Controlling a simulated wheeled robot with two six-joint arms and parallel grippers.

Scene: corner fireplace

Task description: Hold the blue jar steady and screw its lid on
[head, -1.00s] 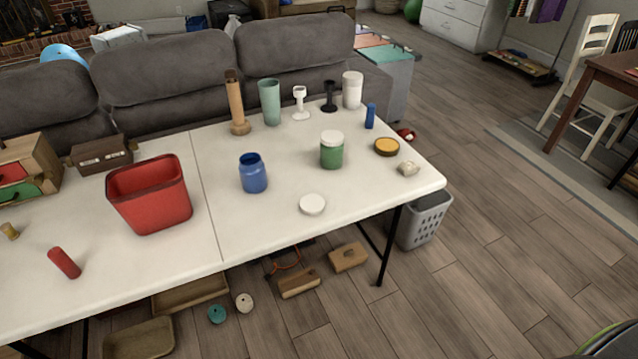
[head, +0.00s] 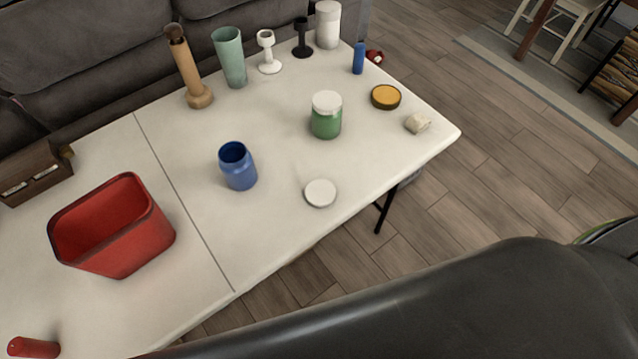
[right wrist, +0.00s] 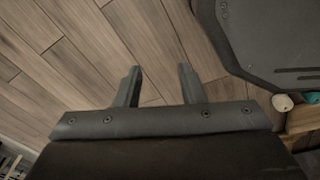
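The blue jar (head: 238,167) stands upright and open-topped on the white table, right of the table's seam. A round white lid (head: 320,193) lies flat on the table to the right of the blue jar, near the front edge. A green jar (head: 326,117) with a white lid on it stands behind the loose lid. My right gripper (right wrist: 158,88) shows in the right wrist view with its two fingers apart and nothing between them, over the wooden floor. My left gripper is not in view.
A red bin (head: 112,228) stands left of the seam on the white table (head: 280,225). A wooden pepper mill (head: 188,68), a green cup (head: 229,58) and other items line the back edge. A yellow-topped tin (head: 386,97) sits at the right. My dark arm crosses the lower right.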

